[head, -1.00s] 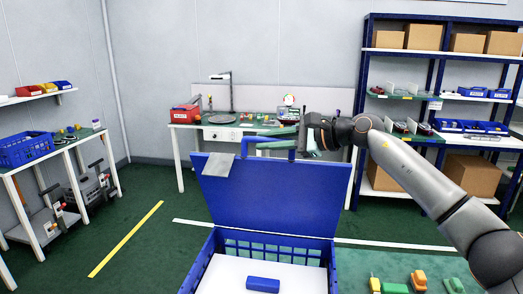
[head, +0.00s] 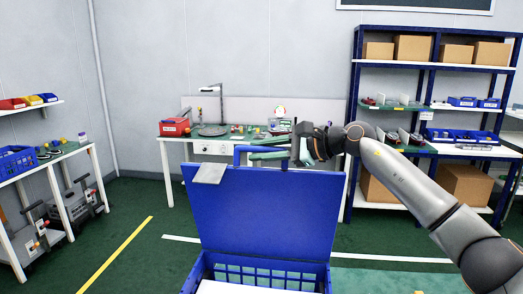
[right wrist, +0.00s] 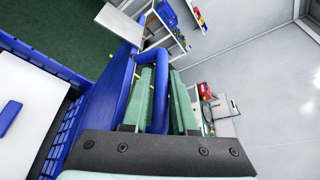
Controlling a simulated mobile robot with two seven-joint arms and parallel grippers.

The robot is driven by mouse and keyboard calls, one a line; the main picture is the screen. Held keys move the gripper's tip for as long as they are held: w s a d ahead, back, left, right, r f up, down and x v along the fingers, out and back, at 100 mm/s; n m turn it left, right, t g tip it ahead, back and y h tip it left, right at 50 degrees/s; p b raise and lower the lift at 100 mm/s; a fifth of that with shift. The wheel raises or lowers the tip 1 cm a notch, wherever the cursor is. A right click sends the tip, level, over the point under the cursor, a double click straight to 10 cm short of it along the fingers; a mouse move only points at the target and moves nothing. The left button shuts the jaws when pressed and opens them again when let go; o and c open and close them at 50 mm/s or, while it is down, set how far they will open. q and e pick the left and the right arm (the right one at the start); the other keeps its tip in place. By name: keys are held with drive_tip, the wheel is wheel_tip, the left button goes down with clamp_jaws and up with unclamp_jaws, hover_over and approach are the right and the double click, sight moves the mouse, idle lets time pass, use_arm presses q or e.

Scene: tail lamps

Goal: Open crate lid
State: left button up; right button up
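The blue crate (head: 262,276) stands at the bottom centre of the head view, its lower part cut off. Its blue lid (head: 262,215) stands raised at the back, showing its broad inner face. A grey plate (head: 211,173) shows at the lid's top left corner. My right gripper (head: 270,156) is at the lid's top edge. In the right wrist view its two green fingers (right wrist: 165,100) lie on both sides of the lid's blue handle (right wrist: 158,75) and appear closed on it. A blue block (right wrist: 9,116) lies on the crate's white floor. My left gripper is not in view.
A workbench (head: 205,148) with a red bin (head: 174,127) stands behind the lid. A blue shelf rack (head: 352,110) with boxes is at the right, behind my right arm. A white side table (head: 60,155) stands at the left. Green floor is clear left of the crate.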

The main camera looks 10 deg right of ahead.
drive_tip(key=o, duration=0.3)
drive_tip(key=shift+b+v, duration=1.55)
drive_tip(key=shift+v, duration=4.75)
